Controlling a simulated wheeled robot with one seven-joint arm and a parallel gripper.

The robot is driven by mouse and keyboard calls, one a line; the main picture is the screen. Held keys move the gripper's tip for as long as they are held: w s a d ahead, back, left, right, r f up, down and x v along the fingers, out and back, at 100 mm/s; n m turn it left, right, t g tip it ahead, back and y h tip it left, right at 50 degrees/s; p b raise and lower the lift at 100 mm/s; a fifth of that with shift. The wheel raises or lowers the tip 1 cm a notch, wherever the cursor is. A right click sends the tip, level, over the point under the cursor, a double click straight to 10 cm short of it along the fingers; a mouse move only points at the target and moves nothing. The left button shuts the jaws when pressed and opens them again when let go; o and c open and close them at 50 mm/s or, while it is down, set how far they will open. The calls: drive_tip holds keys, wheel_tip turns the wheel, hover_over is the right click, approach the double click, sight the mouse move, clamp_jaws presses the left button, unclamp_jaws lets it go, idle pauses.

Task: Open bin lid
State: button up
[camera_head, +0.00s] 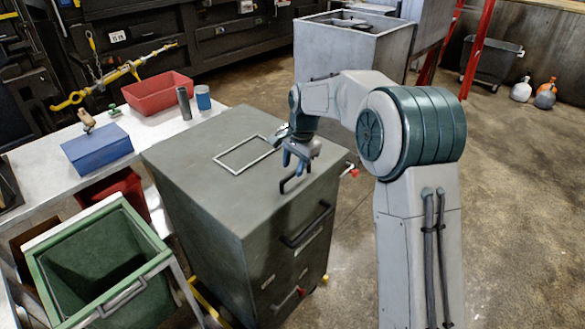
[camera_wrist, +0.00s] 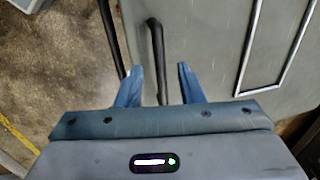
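A grey-green metal cabinet bin (camera_head: 190,165) stands in the middle of the head view. Its flat top lid looks closed, with a pale rectangular outline (camera_head: 243,170) on it. A black bar handle (camera_head: 284,186) sits at the lid's right front edge. My gripper (camera_head: 294,166) is just above this handle, pointing down. In the wrist view, my gripper (camera_wrist: 158,85) has its two blue fingers apart, with the black handle (camera_wrist: 156,50) between them. The fingers do not visibly touch it. Whether they reach down around the bar is hard to tell.
Another black handle (camera_head: 306,226) is on the cabinet's front. An open green bin (camera_head: 55,280) stands at lower left. A bench left holds a blue box (camera_head: 97,148), a red tray (camera_head: 158,92) and cans. A grey metal box (camera_head: 345,55) stands behind. The floor at right is mostly clear.

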drive_tip(key=shift+w+a+f, duration=0.1)
drive_tip(key=shift+a+f, duration=0.05)
drive_tip(key=shift+f, duration=0.95)
